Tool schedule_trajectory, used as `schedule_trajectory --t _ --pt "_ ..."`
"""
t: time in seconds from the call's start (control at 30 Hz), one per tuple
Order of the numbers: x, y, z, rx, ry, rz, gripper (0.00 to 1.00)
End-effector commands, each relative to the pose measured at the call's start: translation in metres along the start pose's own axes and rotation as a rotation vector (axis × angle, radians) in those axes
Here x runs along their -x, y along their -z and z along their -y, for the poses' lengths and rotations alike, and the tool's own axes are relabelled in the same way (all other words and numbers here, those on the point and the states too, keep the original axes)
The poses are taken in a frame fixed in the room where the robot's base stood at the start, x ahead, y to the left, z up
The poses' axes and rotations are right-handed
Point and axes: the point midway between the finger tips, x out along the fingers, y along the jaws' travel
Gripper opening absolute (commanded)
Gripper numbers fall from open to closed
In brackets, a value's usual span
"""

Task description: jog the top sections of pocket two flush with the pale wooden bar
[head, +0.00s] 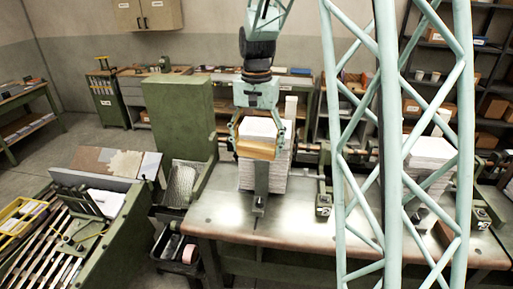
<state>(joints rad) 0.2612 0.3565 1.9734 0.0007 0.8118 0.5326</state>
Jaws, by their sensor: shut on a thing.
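My gripper (257,142) hangs over the bench in the middle of the head view, its two fingers spread to either side of the pale wooden bar (257,151). The gripper is shut on this bar, which lies across the front upper part of a tall white stack of sections (247,178). The stack's white top (258,127) shows between the fingers. I cannot tell whether bar and stack touch, or whether the top edges are flush. A second white stack (430,148) stands further right, partly hidden. No pocket number is readable.
A grey upright (262,182) stands in front of the middle stack on the metal-topped bench (215,212). Clear bench top lies at the front. Shelves line the back.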

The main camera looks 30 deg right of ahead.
Motion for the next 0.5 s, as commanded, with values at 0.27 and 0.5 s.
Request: schedule_trajectory --t 0.27,0.5 --pt "-0.011 0.012 0.002 0.0 0.0 0.001 0.63" --pt "-0.021 0.025 0.003 -0.001 -0.001 0.001 0.63"
